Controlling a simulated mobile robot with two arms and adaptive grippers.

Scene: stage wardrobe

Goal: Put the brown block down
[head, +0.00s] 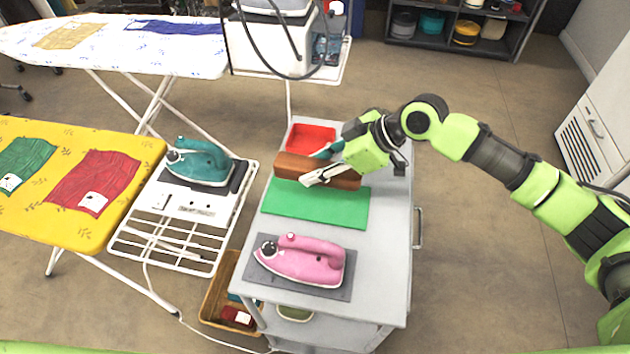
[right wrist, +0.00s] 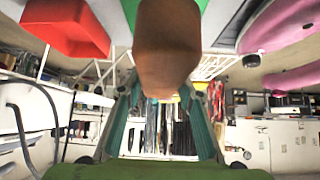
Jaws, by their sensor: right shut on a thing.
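The brown block (head: 290,166) is a long wooden piece between the red tray and the green mat (head: 315,208) on the grey cart. My right gripper (head: 325,163) is shut on its middle, with one finger on the near side and the other partly hidden behind it. In the right wrist view the block (right wrist: 168,45) sits between the fingers, end toward the camera. The block overlaps the mat's far edge in the head view; I cannot tell whether it touches anything below. My left gripper is not in view.
A red tray (head: 311,138) stands behind the block. A pink iron (head: 305,260) rests on a dark pad (head: 340,289) at the cart's near end. The green mat is bare. A teal iron (head: 203,165) is on the ironing board's rack at left.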

